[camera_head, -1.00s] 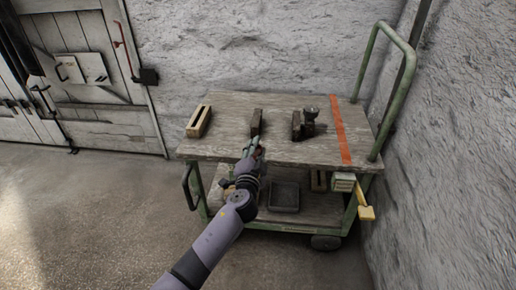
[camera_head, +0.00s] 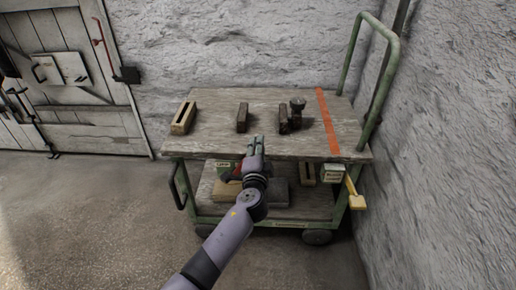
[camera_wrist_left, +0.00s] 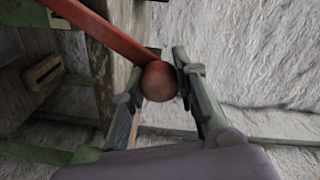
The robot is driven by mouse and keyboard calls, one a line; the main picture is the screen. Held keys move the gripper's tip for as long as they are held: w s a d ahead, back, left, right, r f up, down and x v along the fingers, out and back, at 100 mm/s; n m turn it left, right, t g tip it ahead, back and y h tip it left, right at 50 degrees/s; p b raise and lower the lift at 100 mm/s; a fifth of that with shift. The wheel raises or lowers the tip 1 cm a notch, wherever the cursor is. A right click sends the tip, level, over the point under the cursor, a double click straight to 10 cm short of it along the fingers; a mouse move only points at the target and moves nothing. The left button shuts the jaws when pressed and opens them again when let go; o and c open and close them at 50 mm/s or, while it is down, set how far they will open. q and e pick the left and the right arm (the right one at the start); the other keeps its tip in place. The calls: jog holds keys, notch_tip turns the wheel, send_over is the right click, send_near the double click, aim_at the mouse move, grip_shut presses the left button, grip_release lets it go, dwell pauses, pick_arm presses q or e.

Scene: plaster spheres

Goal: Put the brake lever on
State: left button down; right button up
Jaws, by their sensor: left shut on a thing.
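My left gripper (camera_head: 255,143) is at the front edge of the cart's tabletop. In the left wrist view its fingers (camera_wrist_left: 160,98) are on either side of the round red knob of a red lever (camera_wrist_left: 158,80), shut on it. The lever's red bar runs from the knob to the upper left of that view. In the head view a bit of red (camera_head: 236,173) shows just left of the gripper, below the top; most of the lever is hidden there. My right gripper is not in view.
The cart (camera_head: 225,148) has a slotted wooden block (camera_head: 183,118), a dark block (camera_head: 242,118) and a dark object with a knob (camera_head: 290,117) on top. A yellow handle (camera_head: 355,196) juts out at its right front. A green push rail (camera_head: 379,85) rises at right, near the wall.

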pick_arm(q)
jog(key=shift+f, duration=0.1)
jog(key=c, duration=1.2)
grip_release()
jog(key=shift+d, duration=0.15)
jog(key=shift+c, duration=0.2)
jog(key=shift+s, duration=0.1)
jog(key=s, duration=1.1)
jog(key=shift+s+a+r, duration=0.2)
jog(key=shift+s+r, duration=0.1)
jog(key=shift+s, duration=0.1)
